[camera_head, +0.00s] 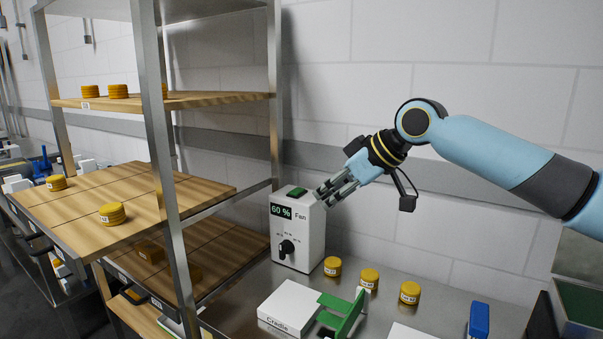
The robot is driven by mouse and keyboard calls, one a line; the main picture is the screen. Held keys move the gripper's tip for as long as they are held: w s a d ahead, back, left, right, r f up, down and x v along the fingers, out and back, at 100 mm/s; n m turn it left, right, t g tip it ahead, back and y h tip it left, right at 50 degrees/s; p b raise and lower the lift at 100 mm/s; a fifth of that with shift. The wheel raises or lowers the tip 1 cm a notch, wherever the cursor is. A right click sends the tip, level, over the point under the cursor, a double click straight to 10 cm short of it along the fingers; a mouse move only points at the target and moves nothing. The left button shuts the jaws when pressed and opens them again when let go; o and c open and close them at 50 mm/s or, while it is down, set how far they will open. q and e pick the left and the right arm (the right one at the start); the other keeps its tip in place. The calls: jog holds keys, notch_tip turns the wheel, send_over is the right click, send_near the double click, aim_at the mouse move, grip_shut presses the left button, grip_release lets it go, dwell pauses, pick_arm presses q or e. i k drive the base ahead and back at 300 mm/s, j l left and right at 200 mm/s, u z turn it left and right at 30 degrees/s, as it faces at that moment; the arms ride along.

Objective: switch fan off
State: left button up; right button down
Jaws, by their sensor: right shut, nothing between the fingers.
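The fan control box (310,235) is white and stands upright on the steel bench against the wall. Its display (281,211) reads "60 %" next to the word "Fan". A black rotary knob (286,249) sits low on its front, with small marks around it. A green button or pad (297,192) is on its top. My right gripper (320,197) is shut and empty, beside the upper right edge of the box, close to the top. I cannot tell whether its fingertips touch the box. My left gripper is not in view.
Several yellow cheese wheels (369,278) stand along the bench right of the box. A white block labelled "Cradle" (290,307) and a green bracket (343,314) are in front. A metal rack (275,90) with wooden shelves stands close on the left. A blue object (479,319) is at right.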

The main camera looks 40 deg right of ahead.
aim_at(296, 191)
jog(key=i+l, duration=0.95)
jog(key=l, duration=0.1)
